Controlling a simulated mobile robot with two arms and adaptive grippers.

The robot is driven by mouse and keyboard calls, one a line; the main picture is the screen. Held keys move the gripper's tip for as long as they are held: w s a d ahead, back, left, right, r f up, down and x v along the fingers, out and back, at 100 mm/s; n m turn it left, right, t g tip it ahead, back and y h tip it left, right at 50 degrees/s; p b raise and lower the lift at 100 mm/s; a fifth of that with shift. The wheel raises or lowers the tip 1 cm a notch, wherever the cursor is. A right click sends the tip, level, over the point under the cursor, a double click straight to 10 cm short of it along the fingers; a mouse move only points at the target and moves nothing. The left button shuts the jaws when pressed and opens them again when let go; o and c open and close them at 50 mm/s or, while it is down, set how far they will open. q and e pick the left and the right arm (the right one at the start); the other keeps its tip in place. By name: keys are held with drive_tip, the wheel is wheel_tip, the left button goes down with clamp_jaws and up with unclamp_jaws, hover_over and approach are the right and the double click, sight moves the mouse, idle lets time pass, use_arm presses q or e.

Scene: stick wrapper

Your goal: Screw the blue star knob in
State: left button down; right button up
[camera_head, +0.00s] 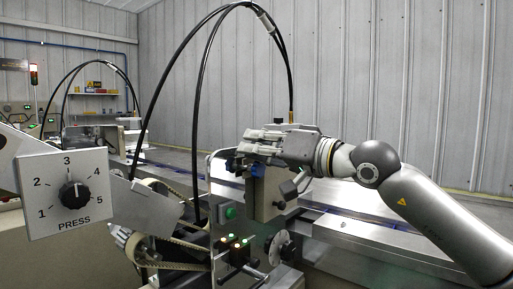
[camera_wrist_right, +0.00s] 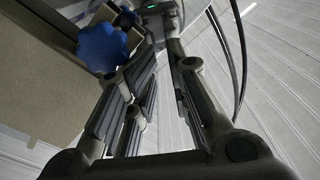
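The blue star knob (camera_wrist_right: 102,47) shows in the right wrist view at the upper left, against a beige panel. It lies to the left of my right gripper's fingers, not between them. My right gripper (camera_wrist_right: 160,62) has its fingers apart, with no object visible between them. In the head view my right gripper (camera_head: 250,149) reaches in from the right, at the top of the machine's control block. Blue (camera_head: 258,170) shows just below its fingers there, partly hidden by them. I cannot tell whether the knob's thread is engaged. My left gripper is not in view.
The machine's block (camera_head: 283,203) has a green button (camera_head: 230,213) and several lit buttons below. A press dial (camera_head: 74,195) stands at the left. Black cables (camera_head: 199,110) arch over the gripper. A metal rail (camera_head: 360,236) runs right, below my arm.

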drive_tip(key=shift+o, duration=1.3)
drive_tip(key=shift+w+d+f+n+h+p, duration=0.2)
drive_tip(key=shift+w+d+f+n, duration=0.15)
drive_tip(key=shift+f+n, duration=0.25)
drive_tip(key=shift+w+d+f+n+h+p, duration=0.1)
drive_tip(key=shift+w+d+f+n+p, duration=0.1)
drive_tip(key=shift+w+f+n, duration=0.3)
drive_tip(key=n, duration=0.3)
drive_tip(key=n+p, duration=0.1)
drive_tip(key=n, duration=0.1)
drive_tip(key=shift+s+a+f, duration=0.15)
drive_tip(key=shift+s+a, duration=0.1)
drive_tip(key=shift+s, duration=0.05)
drive_tip(key=shift+a+n, duration=0.1)
drive_tip(key=shift+n, duration=0.2)
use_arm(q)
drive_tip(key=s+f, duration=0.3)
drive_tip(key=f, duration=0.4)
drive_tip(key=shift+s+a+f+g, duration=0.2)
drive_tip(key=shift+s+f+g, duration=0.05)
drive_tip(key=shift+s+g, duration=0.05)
use_arm(e)
drive_tip(key=shift+a, duration=0.1)
